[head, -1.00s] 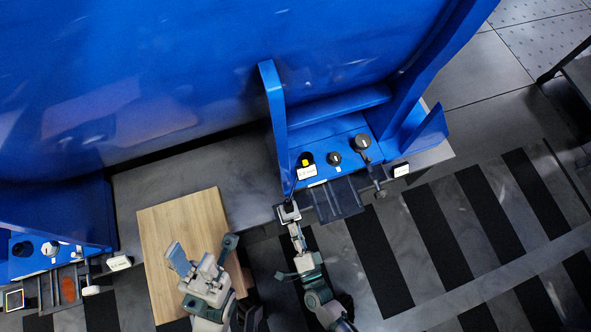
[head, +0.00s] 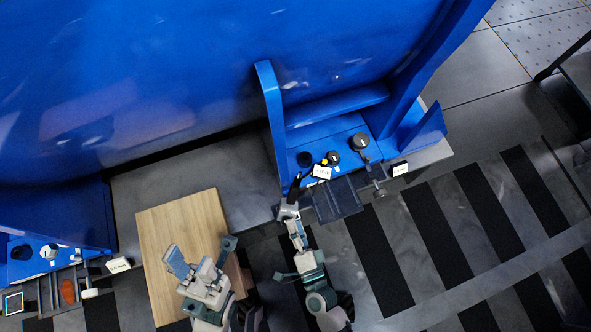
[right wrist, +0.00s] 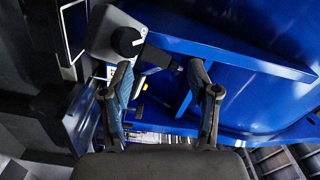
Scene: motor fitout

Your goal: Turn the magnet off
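A blue fixture panel (head: 335,133) in the head view carries a black round part (head: 304,159), a dial knob (head: 332,157) and another round knob (head: 360,141). I cannot tell which one belongs to the magnet. In the right wrist view a black knob with a white mark (right wrist: 127,41) sits on a grey block, just beyond the left fingertip. My right gripper (head: 294,186) is at the panel's front left edge; in its wrist view (right wrist: 162,85) the fingers are apart with nothing clearly held. My left gripper (head: 185,262) is over the wooden board; its opening is unclear.
A white label with a yellow part (head: 322,171) is at the panel's front edge. A blue upright (head: 270,115) stands beside my right gripper. The wooden board (head: 180,222) lies to the left. A second blue panel (head: 30,262) is at far left. Striped floor lies right.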

